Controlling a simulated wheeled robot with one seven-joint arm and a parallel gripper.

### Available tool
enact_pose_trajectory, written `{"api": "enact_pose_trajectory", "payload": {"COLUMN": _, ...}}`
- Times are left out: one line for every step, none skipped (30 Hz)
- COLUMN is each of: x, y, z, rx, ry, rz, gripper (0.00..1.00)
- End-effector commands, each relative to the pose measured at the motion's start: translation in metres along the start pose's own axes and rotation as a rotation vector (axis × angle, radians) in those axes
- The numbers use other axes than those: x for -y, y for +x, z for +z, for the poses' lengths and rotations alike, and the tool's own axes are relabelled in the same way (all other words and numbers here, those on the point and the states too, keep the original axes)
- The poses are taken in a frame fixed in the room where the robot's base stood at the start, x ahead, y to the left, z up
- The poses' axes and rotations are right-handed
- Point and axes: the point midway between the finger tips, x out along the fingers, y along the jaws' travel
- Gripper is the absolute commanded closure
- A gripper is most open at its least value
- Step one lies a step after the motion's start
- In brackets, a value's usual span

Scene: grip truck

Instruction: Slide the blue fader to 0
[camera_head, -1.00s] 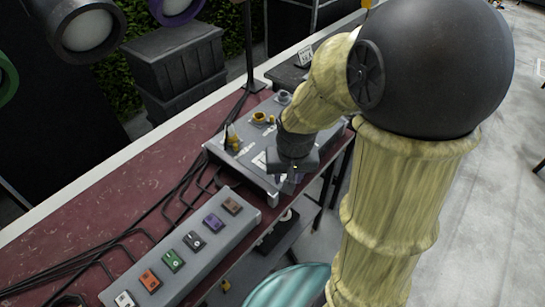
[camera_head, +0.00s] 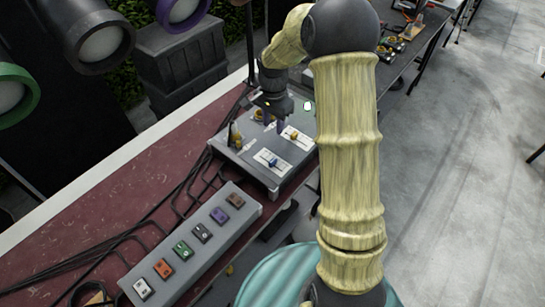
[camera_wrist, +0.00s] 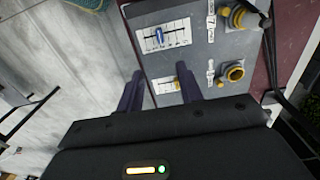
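The blue fader (camera_head: 271,161) sits on a white scale plate on the near part of the grey control box (camera_head: 245,160). It also shows in the wrist view (camera_wrist: 158,37), its knob near the middle of its scale; the numbers are too small to read. My gripper (camera_head: 274,124) is over the far part of the box, away from the blue fader. In the wrist view its two dark fingers (camera_wrist: 160,73) are spread with nothing held between them. A yellow fader (camera_head: 294,135) is close to the fingers and partly hidden in the wrist view.
Yellow knobs (camera_wrist: 236,73) sit on the box beside the faders. A grey strip with several coloured switches (camera_head: 190,245) lies left of the box. Black cables (camera_head: 150,225) run over the red table (camera_head: 75,215). Stage lamps (camera_head: 95,40) stand behind.

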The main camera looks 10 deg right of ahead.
Motion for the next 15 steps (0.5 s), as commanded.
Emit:
{"api": "enact_pose_trajectory", "payload": {"x": 0.0, "y": 0.003, "z": 0.001, "rx": 0.001, "ry": -0.001, "rz": 0.002, "gripper": 0.64}}
{"api": "enact_pose_trajectory", "payload": {"x": 0.0, "y": 0.005, "z": 0.001, "rx": 0.002, "ry": -0.002, "rz": 0.002, "gripper": 0.64}}
{"api": "enact_pose_trajectory", "payload": {"x": 0.001, "y": 0.009, "z": 0.002, "rx": 0.002, "ry": -0.003, "rz": 0.002, "gripper": 0.64}}
{"api": "enact_pose_trajectory", "payload": {"x": 0.001, "y": 0.012, "z": 0.002, "rx": 0.002, "ry": -0.004, "rz": 0.003, "gripper": 0.64}}
{"api": "enact_pose_trajectory", "payload": {"x": 0.001, "y": 0.015, "z": 0.002, "rx": 0.002, "ry": -0.004, "rz": 0.003, "gripper": 0.64}}
{"api": "enact_pose_trajectory", "payload": {"x": 0.001, "y": 0.021, "z": 0.002, "rx": 0.003, "ry": -0.004, "rz": 0.004, "gripper": 0.64}}
{"api": "enact_pose_trajectory", "payload": {"x": 0.001, "y": 0.026, "z": 0.003, "rx": 0.003, "ry": -0.005, "rz": 0.004, "gripper": 0.64}}
{"api": "enact_pose_trajectory", "payload": {"x": 0.001, "y": 0.03, "z": 0.003, "rx": 0.004, "ry": -0.006, "rz": 0.003, "gripper": 0.64}}
{"api": "enact_pose_trajectory", "payload": {"x": 0.001, "y": 0.038, "z": 0.003, "rx": 0.004, "ry": -0.006, "rz": 0.004, "gripper": 0.64}}
{"api": "enact_pose_trajectory", "payload": {"x": 0.001, "y": 0.043, "z": 0.003, "rx": 0.003, "ry": -0.007, "rz": 0.004, "gripper": 0.64}}
{"api": "enact_pose_trajectory", "payload": {"x": 0.001, "y": 0.048, "z": 0.003, "rx": 0.004, "ry": -0.007, "rz": 0.005, "gripper": 0.64}}
{"api": "enact_pose_trajectory", "payload": {"x": 0.001, "y": 0.055, "z": 0.003, "rx": 0.004, "ry": -0.006, "rz": 0.004, "gripper": 0.64}}
{"api": "enact_pose_trajectory", "payload": {"x": 0.001, "y": 0.06, "z": 0.003, "rx": 0.004, "ry": -0.006, "rz": 0.003, "gripper": 0.64}}
{"api": "enact_pose_trajectory", "payload": {"x": 0.001, "y": 0.065, "z": 0.003, "rx": 0.003, "ry": -0.007, "rz": 0.003, "gripper": 0.64}}
{"api": "enact_pose_trajectory", "payload": {"x": 0.001, "y": 0.071, "z": 0.003, "rx": 0.003, "ry": -0.006, "rz": 0.004, "gripper": 0.64}}
